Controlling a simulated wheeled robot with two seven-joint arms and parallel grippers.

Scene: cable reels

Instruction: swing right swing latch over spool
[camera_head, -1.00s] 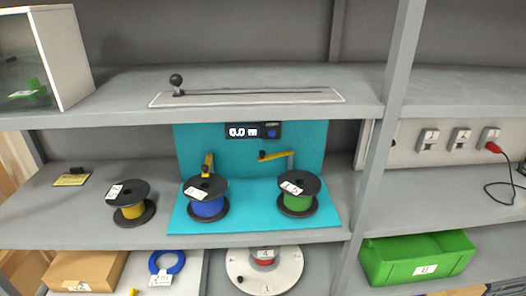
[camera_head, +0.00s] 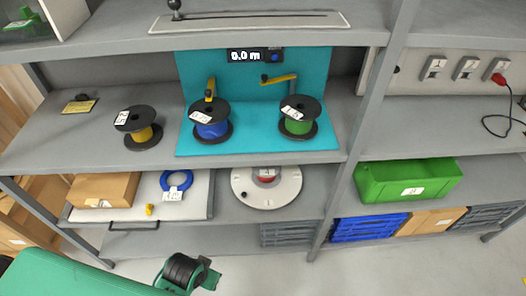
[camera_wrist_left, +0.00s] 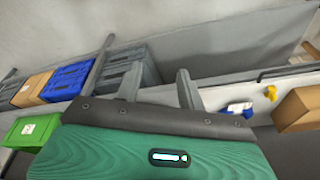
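The right swing latch (camera_head: 279,78) is a yellow bar on a grey post, standing out to the left above the green spool (camera_head: 298,126) on the teal station. The bar lies behind and above the spool, not across its front. The left swing latch (camera_head: 210,88) is yellow and upright behind the blue spool (camera_head: 211,129). My left gripper (camera_wrist_left: 160,76) shows in the left wrist view with its two grey fingers apart and nothing between them. My green left arm shows low in the head view, well away from the spools. My right gripper is not in view.
A yellow spool (camera_head: 141,132) stands left of the teal station. A display (camera_head: 255,55) reads 0.0 m. Below are a white turntable (camera_head: 285,186), a blue cable ring (camera_head: 176,180), a cardboard box (camera_head: 104,190) and a green bin (camera_head: 410,183). Shelf edges and a grey post bound the station.

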